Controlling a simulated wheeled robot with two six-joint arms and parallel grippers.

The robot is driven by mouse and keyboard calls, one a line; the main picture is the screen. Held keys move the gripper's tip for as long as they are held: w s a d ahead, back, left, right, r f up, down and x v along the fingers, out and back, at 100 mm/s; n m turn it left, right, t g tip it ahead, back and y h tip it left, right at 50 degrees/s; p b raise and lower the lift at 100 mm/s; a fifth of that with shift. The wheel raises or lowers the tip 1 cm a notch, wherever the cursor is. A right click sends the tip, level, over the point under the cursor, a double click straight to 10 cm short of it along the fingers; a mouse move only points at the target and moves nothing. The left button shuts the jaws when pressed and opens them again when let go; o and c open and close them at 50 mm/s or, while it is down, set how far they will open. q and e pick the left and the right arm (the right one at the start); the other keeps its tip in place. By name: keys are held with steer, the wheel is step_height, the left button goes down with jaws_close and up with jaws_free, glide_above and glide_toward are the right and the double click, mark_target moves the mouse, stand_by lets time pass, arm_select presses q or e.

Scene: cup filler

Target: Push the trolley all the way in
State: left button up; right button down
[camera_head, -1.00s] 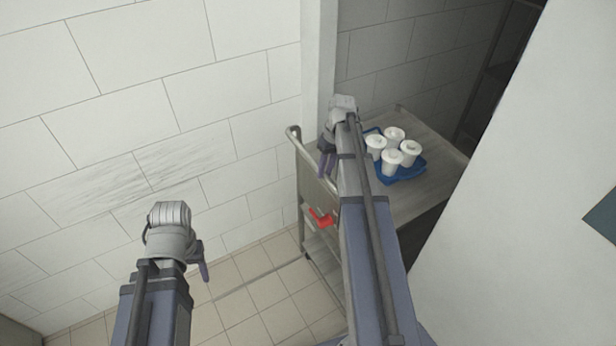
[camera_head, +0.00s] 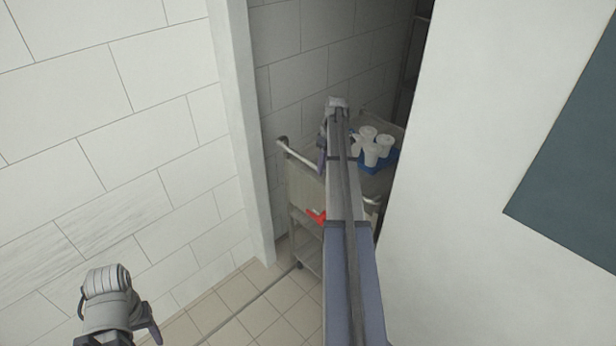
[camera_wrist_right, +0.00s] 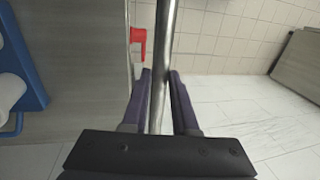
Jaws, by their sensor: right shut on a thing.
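The grey metal trolley (camera_head: 305,186) stands inside the narrow recess, past the white door post, in the head view. Its push handle (camera_head: 298,157) faces me, and a red lever (camera_head: 316,216) shows on its near end. On its top is a blue tray (camera_head: 369,169) with several white cups (camera_head: 371,155). My right gripper (camera_head: 323,152) is at the handle; in the right wrist view its fingers (camera_wrist_right: 159,88) are closed around the handle bar (camera_wrist_right: 165,50). My right arm hides part of the trolley. My left gripper (camera_head: 154,332) hangs empty at the lower left, its finger opening unclear.
The white door post (camera_head: 241,130) stands close on the trolley's left. A white wall panel (camera_head: 480,150) with a dark grey patch (camera_head: 575,170) stands on the right and hides part of the trolley. Tiled floor (camera_head: 235,310) lies clear in front.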

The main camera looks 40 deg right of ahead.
steer(key=d, duration=0.7)
steer(key=shift+w, duration=0.15)
steer(key=c, duration=0.7)
jaws_free()
steer(key=shift+a, duration=0.1)
steer(key=shift+r, duration=0.15)
steer(key=r+p, duration=0.2)
steer(key=d+r+p, duration=0.1)
steer(key=r+p, duration=0.4)
steer(key=shift+d+r+p, duration=0.2)
steer(key=shift+d+p, duration=0.15)
